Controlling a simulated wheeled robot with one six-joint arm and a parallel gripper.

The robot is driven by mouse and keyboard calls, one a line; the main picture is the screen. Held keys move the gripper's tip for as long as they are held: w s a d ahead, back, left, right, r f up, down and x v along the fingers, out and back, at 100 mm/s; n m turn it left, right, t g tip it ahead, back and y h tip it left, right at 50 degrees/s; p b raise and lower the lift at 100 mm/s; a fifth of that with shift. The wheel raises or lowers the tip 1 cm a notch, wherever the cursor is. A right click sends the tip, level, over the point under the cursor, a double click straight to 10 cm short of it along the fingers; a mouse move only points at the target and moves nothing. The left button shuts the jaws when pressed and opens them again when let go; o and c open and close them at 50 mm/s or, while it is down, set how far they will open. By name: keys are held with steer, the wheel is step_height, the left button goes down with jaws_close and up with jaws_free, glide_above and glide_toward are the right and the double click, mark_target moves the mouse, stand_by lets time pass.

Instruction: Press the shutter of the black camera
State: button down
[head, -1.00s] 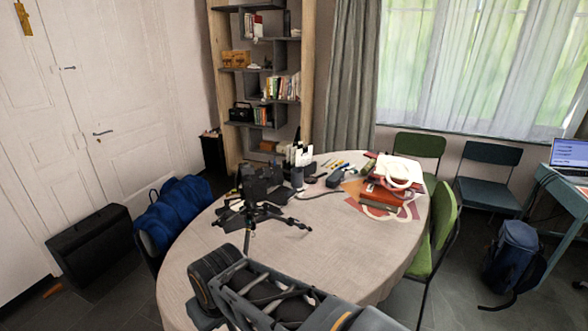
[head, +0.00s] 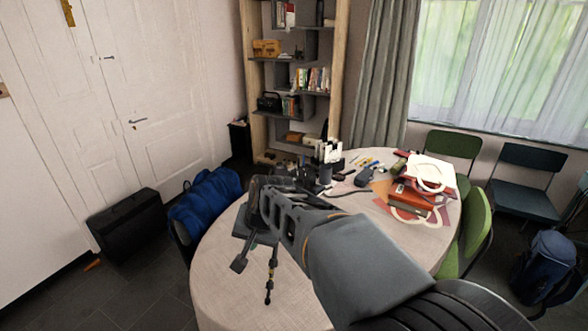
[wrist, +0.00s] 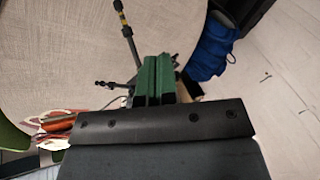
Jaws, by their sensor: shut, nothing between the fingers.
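The black camera on its tripod is mostly hidden behind my arm in the head view; I cannot make out its shutter. Legs of the tripod (head: 240,262) show below my arm, over the round table. In the wrist view a tripod leg (wrist: 128,32) and a dark knobbed arm stick out beyond my gripper (wrist: 157,70). Its green fingers are shut together with nothing between them. They hide what lies directly behind them. I cannot tell whether they touch the camera or tripod.
The round table (head: 225,290) has a clear pale top at the left front. Books and papers (head: 415,195) are piled on its right side, with small items at the back. A blue bag (head: 205,195) sits at the left. Green chairs (head: 478,228) stand at the right.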

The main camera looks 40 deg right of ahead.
steer(key=w+d+r+m+t+p, duration=0.2)
steer(key=w+d+r+m+p, duration=0.3)
steer(key=w+d+r+m, duration=0.5)
step_height(320, 180, up, 3)
steer(key=m+t+p, duration=0.2)
steer(key=m+p, duration=0.2)
steer(key=m, duration=0.3)
glide_above(294, 181)
steer(key=shift+f, duration=0.1)
step_height(294, 181, down, 9)
steer(key=b, duration=0.7)
steer(key=shift+b, duration=0.35)
stand_by(0.4)
steer(key=shift+f, duration=0.25)
